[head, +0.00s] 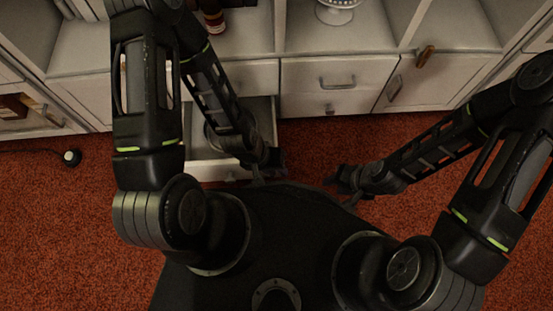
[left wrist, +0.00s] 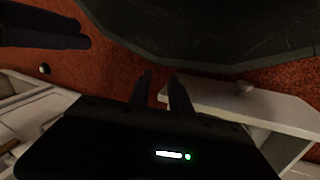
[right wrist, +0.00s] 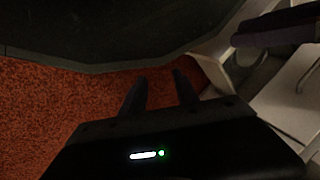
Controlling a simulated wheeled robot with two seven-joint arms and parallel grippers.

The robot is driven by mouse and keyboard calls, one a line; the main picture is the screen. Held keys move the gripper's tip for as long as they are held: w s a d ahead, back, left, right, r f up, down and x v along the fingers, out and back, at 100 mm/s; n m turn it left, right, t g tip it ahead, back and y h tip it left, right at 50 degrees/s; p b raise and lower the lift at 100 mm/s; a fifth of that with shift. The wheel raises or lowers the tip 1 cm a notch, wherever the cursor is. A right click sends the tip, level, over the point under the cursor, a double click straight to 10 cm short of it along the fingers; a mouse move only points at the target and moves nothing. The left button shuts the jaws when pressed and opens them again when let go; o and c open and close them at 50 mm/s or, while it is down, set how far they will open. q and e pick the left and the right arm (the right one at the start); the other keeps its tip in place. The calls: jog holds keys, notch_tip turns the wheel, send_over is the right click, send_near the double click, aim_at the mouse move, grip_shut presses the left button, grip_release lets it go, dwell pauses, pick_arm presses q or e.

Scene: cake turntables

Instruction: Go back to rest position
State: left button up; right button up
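My left gripper (head: 262,172) hangs by the front of an open drawer in the head view. Its two fingers (left wrist: 161,74) stand apart with nothing between them in the left wrist view. My right gripper (head: 338,183) hangs over the red carpet in front of the closed cabinets. Its fingers (right wrist: 159,77) are also apart and empty in the right wrist view. Both grippers are close to the front of my dark base.
The open drawer (head: 202,170) juts out below my left arm; its contents are mostly hidden. A glass cake stand (head: 337,14) and a dark bottle (head: 213,18) stand on the shelves. A small round object (head: 71,157) with a cord lies on the carpet at left.

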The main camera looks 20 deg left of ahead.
pick_arm(q)
notch_tip(320, 180, up, 28)
jog(key=s+d+p, duration=0.1)
jog(key=p, duration=2.6)
jog(key=shift+s+d+f+p, duration=0.2)
jog(key=shift+s+d+p, duration=0.05)
jog(key=shift+p, duration=0.05)
jog(key=shift+w+d+m+g, duration=0.1)
jog(key=shift+m+g, duration=0.2)
